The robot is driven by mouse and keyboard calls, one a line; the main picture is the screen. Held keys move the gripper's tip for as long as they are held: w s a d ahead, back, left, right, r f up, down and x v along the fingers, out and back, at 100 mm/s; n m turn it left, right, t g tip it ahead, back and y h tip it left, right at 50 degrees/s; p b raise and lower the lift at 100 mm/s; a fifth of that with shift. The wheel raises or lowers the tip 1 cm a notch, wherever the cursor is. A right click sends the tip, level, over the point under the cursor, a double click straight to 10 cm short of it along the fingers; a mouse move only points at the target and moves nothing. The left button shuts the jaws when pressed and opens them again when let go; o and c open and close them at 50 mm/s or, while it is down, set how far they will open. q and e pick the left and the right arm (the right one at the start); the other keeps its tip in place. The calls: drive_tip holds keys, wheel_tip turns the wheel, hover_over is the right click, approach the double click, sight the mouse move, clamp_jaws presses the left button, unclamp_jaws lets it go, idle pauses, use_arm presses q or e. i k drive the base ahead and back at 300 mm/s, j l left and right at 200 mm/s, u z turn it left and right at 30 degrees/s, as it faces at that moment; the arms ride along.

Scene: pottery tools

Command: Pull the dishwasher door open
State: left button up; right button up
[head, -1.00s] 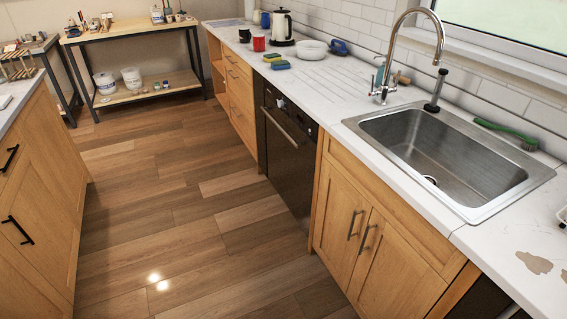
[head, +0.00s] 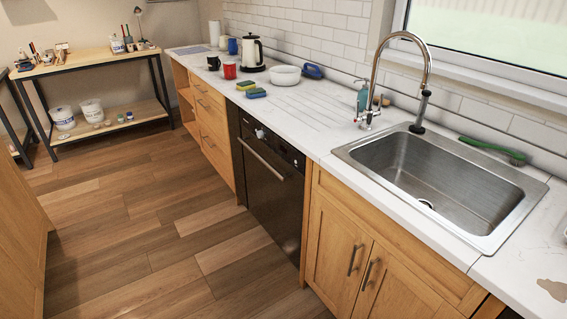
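The dishwasher door (head: 265,195) is a dark, glossy front set between wooden cabinets under the white counter, left of the sink. It is shut. A long silver bar handle (head: 261,158) runs across its upper part, below a dark panel with small knobs (head: 260,133). Neither of my grippers shows in the head view, so I cannot see where they are relative to the handle.
Wooden floor (head: 160,255) is clear in front of the dishwasher. A wooden cabinet (head: 20,225) stands at the left edge. The sink cabinet (head: 370,255) is to the right of the dishwasher. A worktable (head: 90,62) stands at the back left.

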sight(275, 184)
drive_tip(key=i+j+z, duration=0.1)
drive_tip(key=z, duration=0.25)
drive_tip(key=i+j+z, duration=0.1)
drive_tip(key=j+z, duration=0.25)
drive_tip(key=i+j+z, duration=0.1)
drive_tip(key=z, duration=0.25)
drive_tip(key=i+j+z, duration=0.1)
drive_tip(key=j+z, duration=0.25)
drive_tip(key=j, duration=1.05)
drive_tip(key=j+z, duration=0.4)
drive_tip(key=j, duration=1)
drive_tip(key=k, duration=0.05)
